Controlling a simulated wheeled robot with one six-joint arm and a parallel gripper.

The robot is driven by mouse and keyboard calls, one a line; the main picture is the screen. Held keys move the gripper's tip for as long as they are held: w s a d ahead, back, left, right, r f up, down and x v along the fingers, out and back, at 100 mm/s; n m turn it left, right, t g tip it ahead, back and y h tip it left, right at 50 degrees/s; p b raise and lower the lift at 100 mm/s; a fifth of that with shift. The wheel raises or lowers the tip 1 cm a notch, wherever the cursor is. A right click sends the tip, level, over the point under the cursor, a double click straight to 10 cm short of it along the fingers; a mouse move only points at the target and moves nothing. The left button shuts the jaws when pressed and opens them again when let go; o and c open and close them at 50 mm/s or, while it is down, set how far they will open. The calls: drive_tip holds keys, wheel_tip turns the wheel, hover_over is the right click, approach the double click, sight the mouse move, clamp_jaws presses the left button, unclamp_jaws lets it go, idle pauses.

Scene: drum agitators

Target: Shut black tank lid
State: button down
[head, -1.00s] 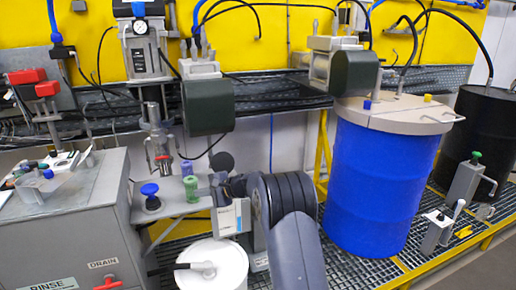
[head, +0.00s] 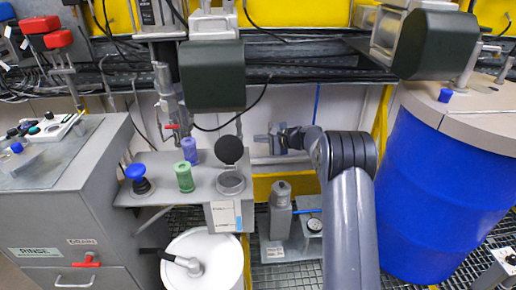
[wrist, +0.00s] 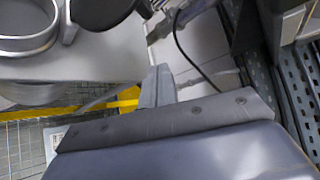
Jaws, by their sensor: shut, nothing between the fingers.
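The black round lid (head: 229,149) stands raised at the back of a small round metal tank opening (head: 231,182) on the grey bench. The opening is uncovered. In the wrist view the metal rim (wrist: 24,48) is at upper left, and the dark lid (wrist: 100,12) is cut off by the top edge. My gripper (head: 262,143) is right of the lid at about its height in the head picture, apparently apart from it. In the wrist view my gripper's fingers (wrist: 158,84) are together and empty.
Green (head: 184,177) and purple (head: 190,150) knobs and a blue-topped knob (head: 138,177) stand left of the opening. A white drum (head: 205,262) is below in front. A blue drum (head: 432,190) stands right of my arm. A dark grey box (head: 212,76) hangs above.

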sight(229, 148)
drive_tip(key=p+x, duration=0.1)
drive_tip(key=x, duration=0.5)
drive_tip(key=shift+r, duration=0.1)
drive_tip(key=s, duration=0.1)
drive_tip(key=s+a+r+p, duration=0.1)
drive_tip(key=s, duration=0.1)
drive_tip(key=shift+a+r+p, duration=0.3)
drive_tip(key=shift+r, duration=0.1)
drive_tip(key=shift+d+f+b, duration=0.1)
drive_tip(key=shift+d+b, duration=0.05)
drive_tip(key=shift+b, duration=0.7)
